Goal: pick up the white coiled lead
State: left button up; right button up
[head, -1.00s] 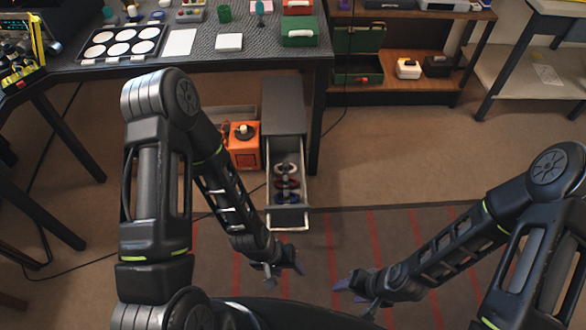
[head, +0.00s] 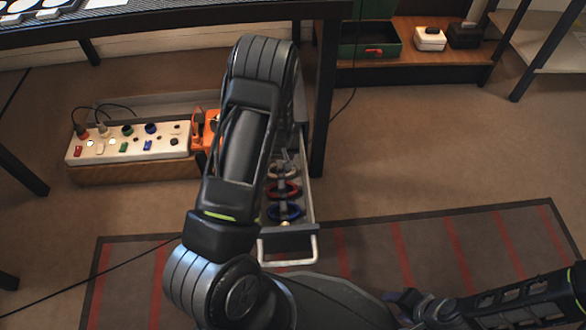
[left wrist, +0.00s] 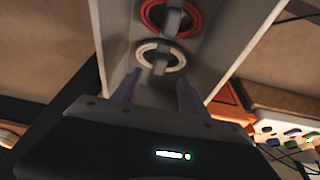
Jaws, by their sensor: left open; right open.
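The white coiled lead (left wrist: 141,56) lies as a ring in the open drawer (head: 306,195), around a grey upright piece, just beyond my left fingertips in the left wrist view. It also shows in the head view (head: 283,171), beside my left arm. My left gripper (left wrist: 157,88) is open and empty, with its two fingers pointing into the drawer towards the white ring. In the head view my left arm hides that gripper. My right gripper (head: 412,304) is low in the head view, away from the drawer, and holds nothing that I can see.
A red coil (head: 284,189) and a blue coil (head: 285,211) lie in the same drawer, nearer its front handle (head: 288,261). An orange box (head: 211,128) and a white power strip (head: 130,143) stand left of the drawer. A table leg (head: 326,110) rises at its right.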

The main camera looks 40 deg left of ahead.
aim_at(281, 165)
pick_arm(q)
jog(key=shift+r, duration=0.15)
jog(key=shift+b+x, duration=0.55)
jog(key=shift+x, duration=0.8)
jog(key=shift+s, duration=0.1)
jog(key=b+x, duration=0.3)
jog(key=x, duration=0.2)
jog(key=shift+d, duration=0.15)
grip_shut()
